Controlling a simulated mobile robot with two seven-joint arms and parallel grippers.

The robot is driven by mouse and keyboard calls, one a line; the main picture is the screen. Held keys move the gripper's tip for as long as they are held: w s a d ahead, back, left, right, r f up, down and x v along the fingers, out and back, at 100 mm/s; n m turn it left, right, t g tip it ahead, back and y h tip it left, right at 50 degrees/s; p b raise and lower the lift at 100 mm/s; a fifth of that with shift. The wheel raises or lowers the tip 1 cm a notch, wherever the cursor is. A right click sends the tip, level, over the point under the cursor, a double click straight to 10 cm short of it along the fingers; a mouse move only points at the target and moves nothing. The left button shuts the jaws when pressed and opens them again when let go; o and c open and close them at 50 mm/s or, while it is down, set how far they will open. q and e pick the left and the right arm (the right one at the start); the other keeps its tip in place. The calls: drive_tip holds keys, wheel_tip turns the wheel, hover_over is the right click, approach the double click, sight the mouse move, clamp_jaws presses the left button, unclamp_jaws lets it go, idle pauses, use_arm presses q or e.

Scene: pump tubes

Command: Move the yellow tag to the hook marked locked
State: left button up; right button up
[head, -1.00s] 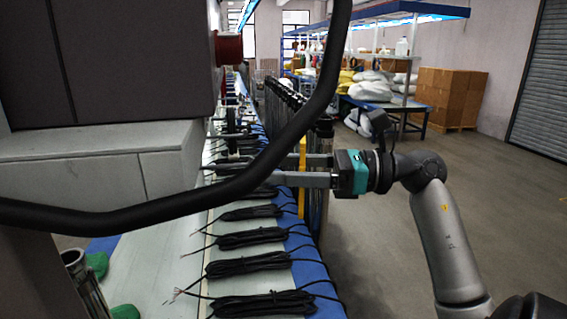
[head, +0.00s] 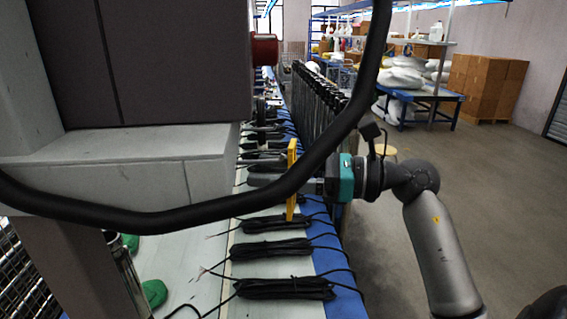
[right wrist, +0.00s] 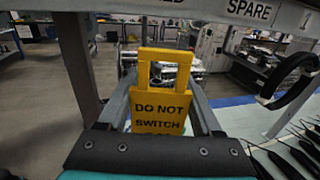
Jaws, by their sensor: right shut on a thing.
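The yellow tag (right wrist: 160,105), a flat plate with a square opening at its top and black words beginning "DO NOT SWITCH", is upright between the fingers of my right gripper (right wrist: 160,110), which is shut on it. In the head view the tag (head: 291,165) shows as a thin yellow strip, partly behind a thick black hose. The gripper (head: 290,183) there is partly hidden by the same hose. In the wrist view a grey rail (right wrist: 205,8) crosses the top, with "SPARE" at right and a cut-off word ending in "ED". No hook is clearly visible. My left gripper is out of view.
The thick black hose (head: 345,110) loops across the head view in front of a grey cabinet (head: 150,165). Bundles of black cable (head: 285,288) lie along the bench below. Floor on the right is open.

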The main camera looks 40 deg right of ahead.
drive_tip(key=shift+w+a+f, duration=0.2)
drive_tip(key=shift+w+a, duration=0.15)
drive_tip(key=shift+a, duration=0.25)
drive_tip(key=shift+w+a+f, duration=0.25)
drive_tip(key=shift+w+a, duration=0.1)
drive_tip(key=shift+a, duration=0.2)
drive_tip(key=shift+w+a+f, duration=0.2)
drive_tip(key=shift+w+a, duration=0.15)
drive_tip(key=shift+a, duration=0.25)
drive_tip(key=o, duration=1.4)
drive_tip(key=b+v, duration=0.4)
drive_tip(key=v, duration=1.1)
